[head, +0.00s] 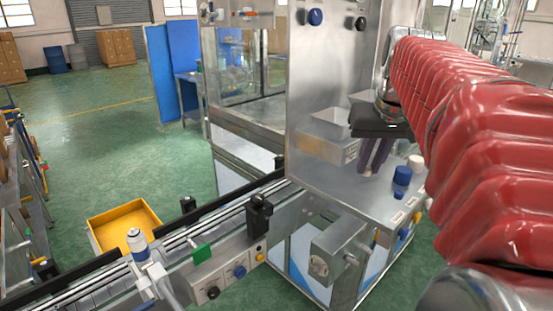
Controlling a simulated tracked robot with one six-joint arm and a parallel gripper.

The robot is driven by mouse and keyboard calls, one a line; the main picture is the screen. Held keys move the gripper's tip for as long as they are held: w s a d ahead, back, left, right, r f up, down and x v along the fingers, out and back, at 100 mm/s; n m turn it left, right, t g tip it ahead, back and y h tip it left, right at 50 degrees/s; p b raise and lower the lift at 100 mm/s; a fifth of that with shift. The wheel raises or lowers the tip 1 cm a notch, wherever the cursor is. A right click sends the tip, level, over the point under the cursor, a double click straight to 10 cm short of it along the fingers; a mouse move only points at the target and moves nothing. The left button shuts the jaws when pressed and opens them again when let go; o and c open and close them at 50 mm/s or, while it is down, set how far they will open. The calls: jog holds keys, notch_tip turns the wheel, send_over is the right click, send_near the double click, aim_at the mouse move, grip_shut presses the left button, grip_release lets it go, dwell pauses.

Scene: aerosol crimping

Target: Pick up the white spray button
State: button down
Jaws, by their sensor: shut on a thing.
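My gripper (372,170) is at the right of the head view, at the end of the red-sleeved arm. Its dark fingers point down, low over the steel ledge of the machine, just right of an open metal bin (331,150). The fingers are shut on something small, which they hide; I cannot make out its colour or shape. I cannot pick out the white spray button with certainty. A white cylindrical piece (416,163) stands right of the fingers, behind a blue cylinder (401,178), apart from the gripper.
A conveyor (180,240) runs across the lower left with a white and blue can (137,243) on it. A yellow tray (125,222) lies behind it. A steel box with a knob (338,252) juts out at the machine's front. Green floor is open at left.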

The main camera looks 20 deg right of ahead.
jog(key=shift+r, duration=1.2)
